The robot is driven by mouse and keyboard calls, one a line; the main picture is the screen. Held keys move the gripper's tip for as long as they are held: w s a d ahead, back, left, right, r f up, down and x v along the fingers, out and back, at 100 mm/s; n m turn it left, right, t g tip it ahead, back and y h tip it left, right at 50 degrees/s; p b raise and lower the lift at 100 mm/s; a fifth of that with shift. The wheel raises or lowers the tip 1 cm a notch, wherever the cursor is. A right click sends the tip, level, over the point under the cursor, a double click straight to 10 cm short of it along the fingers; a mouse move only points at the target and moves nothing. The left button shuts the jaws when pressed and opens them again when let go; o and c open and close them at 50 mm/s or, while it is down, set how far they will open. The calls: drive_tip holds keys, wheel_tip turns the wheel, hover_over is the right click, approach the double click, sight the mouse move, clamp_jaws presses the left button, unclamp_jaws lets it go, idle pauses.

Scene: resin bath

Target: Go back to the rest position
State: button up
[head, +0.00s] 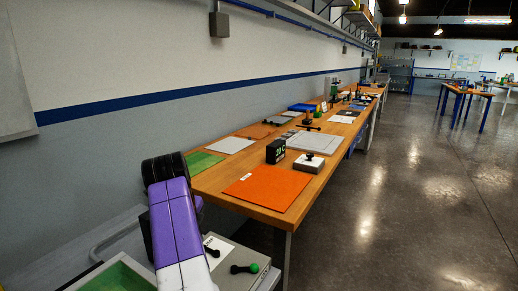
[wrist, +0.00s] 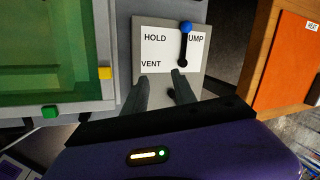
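My gripper (wrist: 160,78) shows in the wrist view with its two dark fingers apart and nothing between them. The fingertips are over the lower part of a white valve plate (wrist: 152,52) marked HOLD, VENT and a partly covered word ending in UMP. A lever with a blue knob (wrist: 186,28) points up toward that last word, apart from the fingers. My gripper cannot be made out there.
A wooden bench (head: 222,189) bears an orange mat (head: 268,187) and several tools. The floor (head: 400,200) at right is clear.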

drive_tip(key=w+r+n+t+y, duration=0.2)
drive_tip(key=w+r+n+t, duration=0.25)
drive_tip(key=w, duration=0.25)
drive_tip(key=w+d+f+n+t, duration=0.2)
drive_tip(key=d+f+n+t, duration=0.1)
drive_tip(key=d+n, duration=0.15)
drive_tip(key=s+d+f+n+t+y+p, duration=0.1)
drive_tip(key=s+d+f+n+t, duration=0.25)
drive_tip(key=s+d+n, duration=0.35)
drive_tip(key=s+d+f+n+t+p, duration=0.1)
drive_tip(key=s+d+f+n+t, duration=0.1)
drive_tip(key=s+d+f, duration=0.45)
drive_tip(key=s+d+r+n+h, duration=0.1)
drive_tip(key=s+d, duration=0.5)
drive_tip(key=s, duration=0.9)
drive_tip(key=s+d+r+g+h+p, duration=0.1)
drive_tip(key=s+d, duration=0.5)
drive_tip(key=s, duration=0.9)
drive_tip(key=s+d+r+n+p, duration=0.1)
drive_tip(key=s+d+r, duration=0.2)
drive_tip(key=s, duration=1.3)
drive_tip(key=d, duration=0.3)
drive_tip(key=shift+n+g+h, duration=0.3)
drive_tip(key=shift+g+h, duration=0.1)
